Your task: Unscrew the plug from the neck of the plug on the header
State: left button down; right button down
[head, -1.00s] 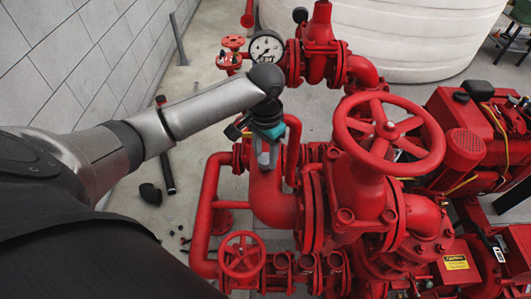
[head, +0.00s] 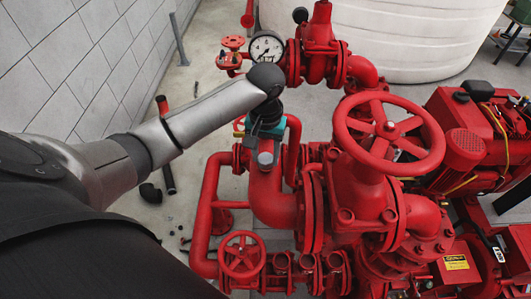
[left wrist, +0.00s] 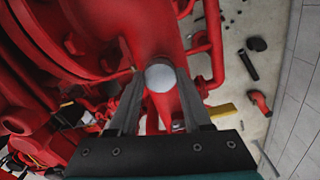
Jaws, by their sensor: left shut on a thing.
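The plug is a small grey-white round cap (left wrist: 160,77) in the left wrist view, where it sits between my left fingertips (left wrist: 159,73). In the head view the plug (head: 265,158) shows as a grey disc just below my left gripper (head: 266,150), on top of a red header pipe (head: 268,190). My left gripper is shut on the plug, with a finger on each side. The neck under the plug is mostly hidden, and I cannot tell how far the plug is out of it. My right gripper is not in view.
A large red handwheel valve (head: 390,130) stands close to the right of the gripper. A pressure gauge (head: 267,48) and a small red handwheel (head: 233,42) are behind it. Loose fittings, including a black elbow (head: 151,193), lie on the floor to the left.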

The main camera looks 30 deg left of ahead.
pick_arm(q)
jog(key=n, duration=0.3)
jog(key=shift+c, duration=2.4)
grip_release()
